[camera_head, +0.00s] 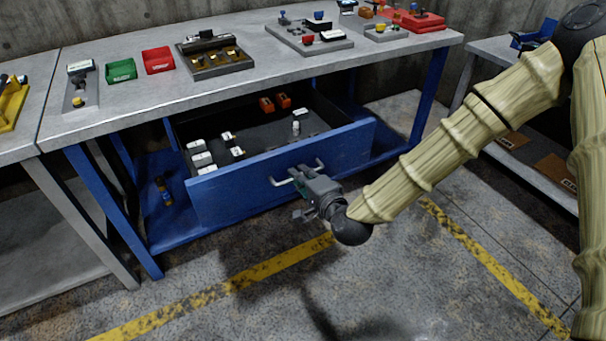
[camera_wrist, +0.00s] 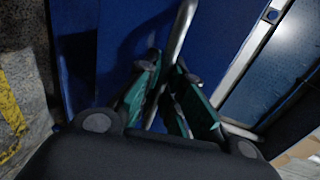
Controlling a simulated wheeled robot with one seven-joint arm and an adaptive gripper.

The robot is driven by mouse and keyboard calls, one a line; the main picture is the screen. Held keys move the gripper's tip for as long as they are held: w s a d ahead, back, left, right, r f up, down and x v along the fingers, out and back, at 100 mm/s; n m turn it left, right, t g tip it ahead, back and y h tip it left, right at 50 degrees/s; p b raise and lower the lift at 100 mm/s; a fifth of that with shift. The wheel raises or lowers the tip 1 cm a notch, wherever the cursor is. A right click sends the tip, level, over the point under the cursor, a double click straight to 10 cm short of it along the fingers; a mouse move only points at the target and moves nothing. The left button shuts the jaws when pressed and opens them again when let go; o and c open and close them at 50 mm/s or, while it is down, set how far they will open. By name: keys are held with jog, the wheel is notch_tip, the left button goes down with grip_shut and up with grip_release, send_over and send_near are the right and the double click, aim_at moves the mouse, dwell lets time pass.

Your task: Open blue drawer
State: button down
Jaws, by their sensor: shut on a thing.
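The blue drawer (camera_head: 237,191) under the workbench stands pulled out, with its inside showing from above. Its metal bar handle (camera_head: 281,182) runs across the middle of the front. My gripper (camera_head: 303,178) is at the handle, shut on it. In the wrist view, the gripper's greenish fingers (camera_wrist: 172,95) close around the silver handle (camera_wrist: 184,28) in front of the blue drawer face (camera_wrist: 125,40). White items (camera_head: 201,156), two orange items (camera_head: 274,103) and a small light cylinder (camera_head: 296,127) lie in the drawer.
The grey workbench top (camera_head: 140,90) holds a green bin (camera_head: 121,70), a red bin (camera_head: 158,60) and several trays of parts. A blue table leg (camera_head: 428,98) stands right of the drawer. The floor (camera_head: 270,290) in front is clear, with yellow lines.

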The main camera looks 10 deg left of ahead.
jog(key=c, duration=1.5)
grip_release()
jog(key=shift+c, duration=0.2)
jog(key=v, duration=1.2)
